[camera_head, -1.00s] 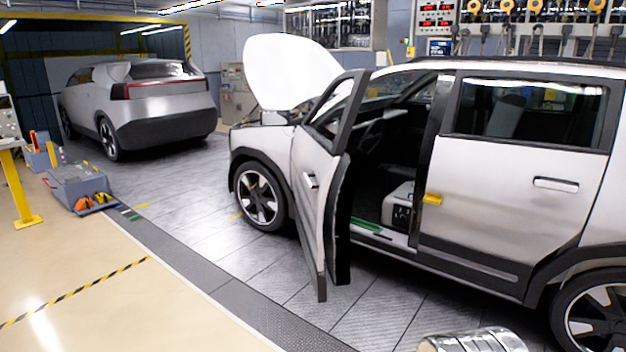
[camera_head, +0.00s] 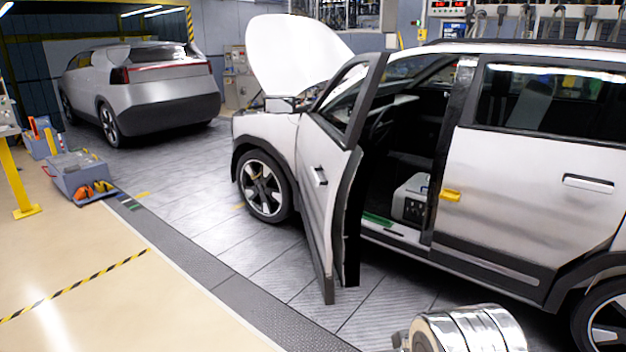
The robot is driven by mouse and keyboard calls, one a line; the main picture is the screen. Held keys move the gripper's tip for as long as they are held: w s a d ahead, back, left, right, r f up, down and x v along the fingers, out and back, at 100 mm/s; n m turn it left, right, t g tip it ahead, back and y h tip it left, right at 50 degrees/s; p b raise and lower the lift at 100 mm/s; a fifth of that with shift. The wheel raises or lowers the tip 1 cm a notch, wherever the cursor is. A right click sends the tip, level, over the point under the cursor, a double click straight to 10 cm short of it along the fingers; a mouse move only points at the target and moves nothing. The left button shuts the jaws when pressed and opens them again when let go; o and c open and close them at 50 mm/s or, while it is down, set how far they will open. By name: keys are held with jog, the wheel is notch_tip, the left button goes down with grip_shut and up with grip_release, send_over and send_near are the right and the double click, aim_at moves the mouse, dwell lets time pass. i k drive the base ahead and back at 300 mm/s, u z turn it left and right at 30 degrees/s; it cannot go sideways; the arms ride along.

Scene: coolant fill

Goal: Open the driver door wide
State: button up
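The silver car stands at the right with its hood (camera_head: 290,55) raised. The door opening shows a dark interior, a grey-white box (camera_head: 411,198) and a green strip (camera_head: 378,219) by the sill. A shiny metal cylindrical part (camera_head: 468,330), which looks like part of my arm, shows at the bottom edge. My gripper's fingers are not in the frame.
A second silver car (camera_head: 140,90) is parked at the back left. A grey toolbox (camera_head: 82,176) with orange items sits on the floor at the left, near a yellow post (camera_head: 17,180). The floor in front of the door is clear.

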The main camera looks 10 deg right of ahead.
aim_at(331, 213)
jog(key=z, duration=0.05)
jog(key=k, duration=0.65)
jog(key=z, duration=0.45)
jog(key=i, duration=1.9)
jog(key=u, duration=0.25)
jog(key=i, duration=0.7)
jog(key=u, duration=0.8)
jog(key=i, duration=0.6)
jog(key=u, duration=0.3)
